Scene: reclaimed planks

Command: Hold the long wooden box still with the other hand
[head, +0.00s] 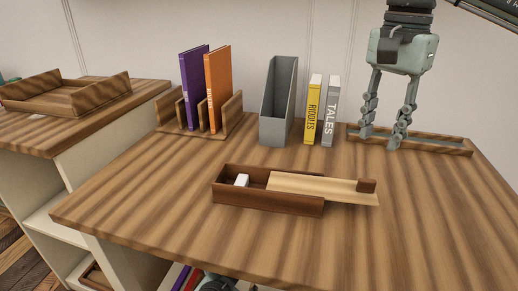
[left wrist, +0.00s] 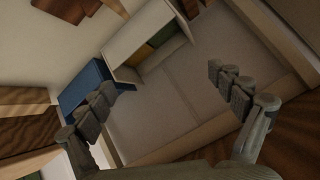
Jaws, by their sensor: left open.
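The long wooden box (head: 268,206) lies on the table, dark brown, with its pale sliding lid (head: 315,187) pulled out to the right past the box's end. The lid has a dark knob (head: 366,185) at its right end. A small white block (head: 242,180) shows in the uncovered left part. My right gripper (head: 380,138) points down at the back right, fingers apart and empty, over a shallow tray and away from the box. My left gripper (left wrist: 160,80) is open and empty in the left wrist view. In the head view, a grey part of it seems to show below the table's front edge.
A wooden rack with purple (head: 194,88) and orange (head: 217,88) books, a grey file holder (head: 279,100), and yellow (head: 314,110) and grey (head: 331,112) books stand behind the box. The shallow tray (head: 450,146) is back right. Table around the box is clear.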

